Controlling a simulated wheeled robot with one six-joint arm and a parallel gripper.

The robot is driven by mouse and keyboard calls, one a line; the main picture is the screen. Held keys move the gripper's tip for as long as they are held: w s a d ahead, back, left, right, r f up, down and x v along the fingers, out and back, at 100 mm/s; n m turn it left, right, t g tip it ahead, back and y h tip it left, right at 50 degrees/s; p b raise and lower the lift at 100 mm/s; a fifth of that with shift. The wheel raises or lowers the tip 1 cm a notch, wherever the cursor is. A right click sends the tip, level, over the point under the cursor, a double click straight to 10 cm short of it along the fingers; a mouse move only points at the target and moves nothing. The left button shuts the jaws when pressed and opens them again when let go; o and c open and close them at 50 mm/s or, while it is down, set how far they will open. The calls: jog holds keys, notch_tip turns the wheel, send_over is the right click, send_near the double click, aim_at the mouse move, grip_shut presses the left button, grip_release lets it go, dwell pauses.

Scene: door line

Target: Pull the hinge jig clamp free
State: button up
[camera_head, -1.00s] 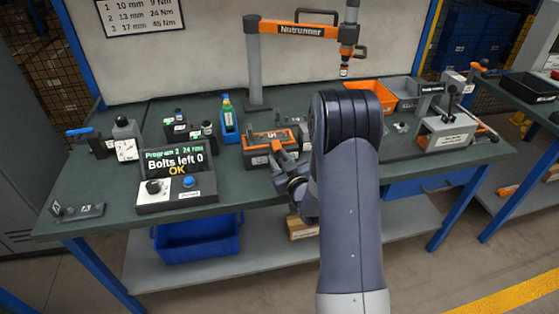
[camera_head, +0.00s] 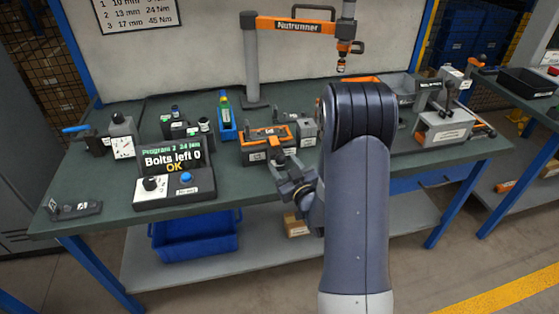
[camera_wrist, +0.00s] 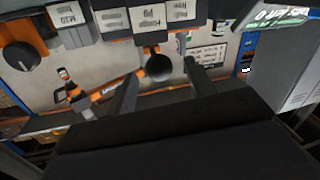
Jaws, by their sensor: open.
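The hinge jig is a dark block (camera_head: 257,156) near the middle of the bench's front half, with an orange clamp part (camera_head: 263,132) across its top. My gripper (camera_head: 280,158) is at the jig's front right side in the head view, partly hidden by its own wrist. In the wrist view my gripper (camera_wrist: 160,88) has its two grey fingers spread apart. A round black knob (camera_wrist: 158,67) with orange behind it shows between the fingertips. I cannot tell whether a finger touches it.
A control box (camera_head: 175,185) reading "Bolts left 0 OK" stands left of the jig. A blue bottle holder (camera_head: 227,128) and the nutrunner post (camera_head: 252,70) are behind. A grey block (camera_head: 303,130) is close on the right. A grey fixture (camera_head: 442,125) stands further right.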

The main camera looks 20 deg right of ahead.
aim_at(277, 153)
jog(key=s+b, duration=0.1)
jog(key=s, duration=0.5)
jog(key=shift+d, duration=0.35)
jog(key=w+p, duration=0.1)
jog(key=w, duration=0.2)
jog(key=w+a+p, duration=0.1)
jog(key=w, duration=0.3)
jog(key=w+p, duration=0.1)
jog(key=w, duration=0.3)
jog(key=shift+w+a+r, duration=0.15)
jog(key=shift+a, duration=0.05)
jog(key=shift+w+p, duration=0.5)
jog(key=shift+w, duration=0.15)
jog(key=shift+s, duration=0.15)
